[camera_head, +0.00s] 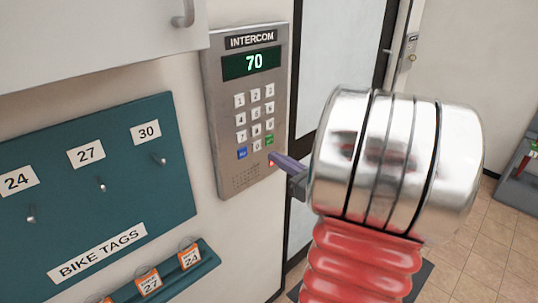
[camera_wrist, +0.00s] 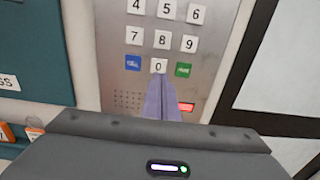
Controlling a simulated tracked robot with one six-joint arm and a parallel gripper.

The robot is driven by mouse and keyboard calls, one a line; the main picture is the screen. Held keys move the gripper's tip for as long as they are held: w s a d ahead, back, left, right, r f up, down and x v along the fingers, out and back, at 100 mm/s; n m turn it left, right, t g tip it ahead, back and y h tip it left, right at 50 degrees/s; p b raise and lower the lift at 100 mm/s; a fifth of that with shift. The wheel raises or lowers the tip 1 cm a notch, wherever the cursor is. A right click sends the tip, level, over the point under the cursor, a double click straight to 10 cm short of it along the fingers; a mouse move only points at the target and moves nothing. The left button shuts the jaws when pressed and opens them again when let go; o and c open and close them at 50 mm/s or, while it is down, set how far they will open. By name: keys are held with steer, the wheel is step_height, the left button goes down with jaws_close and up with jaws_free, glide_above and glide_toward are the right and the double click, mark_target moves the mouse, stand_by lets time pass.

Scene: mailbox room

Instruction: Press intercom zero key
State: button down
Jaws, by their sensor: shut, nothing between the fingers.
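The intercom (camera_head: 222,115) is a grey metal panel on the wall, and its green display (camera_head: 251,63) reads 70. The zero key (camera_head: 257,145) is a white key in the bottom row, between a blue key (camera_head: 242,153) and a green key (camera_head: 269,140). It also shows in the wrist view (camera_wrist: 159,66). My gripper (camera_head: 272,158) is shut and empty, with its purple fingers pointing at the panel. In the wrist view the fingertips (camera_wrist: 160,80) overlap the lower edge of the zero key. I cannot tell whether they touch it.
A teal bike tags board (camera_head: 100,180) with hooks is left of the intercom. A ledge below it holds orange tags (camera_head: 149,281). A white cabinet (camera_head: 100,30) hangs at upper left. A dark-framed door (camera_head: 335,55) is right of the panel. Tiled floor (camera_head: 480,240) lies at right.

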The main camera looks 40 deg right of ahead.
mark_target(270, 91)
steer(key=s, duration=0.8)
steer(key=shift+a, duration=0.15)
steer(key=shift+s+r, duration=0.15)
stand_by(0.3)
steer(key=d+r, duration=0.2)
steer(key=r, duration=0.5)
steer(key=d+r, duration=0.2)
steer(key=r, duration=0.6)
steer(key=shift+s+d+r, duration=0.25)
steer(key=shift+s+d, duration=0.1)
steer(key=shift+d, duration=0.05)
steer(key=w, duration=1.4)
steer(key=shift+d, duration=0.25)
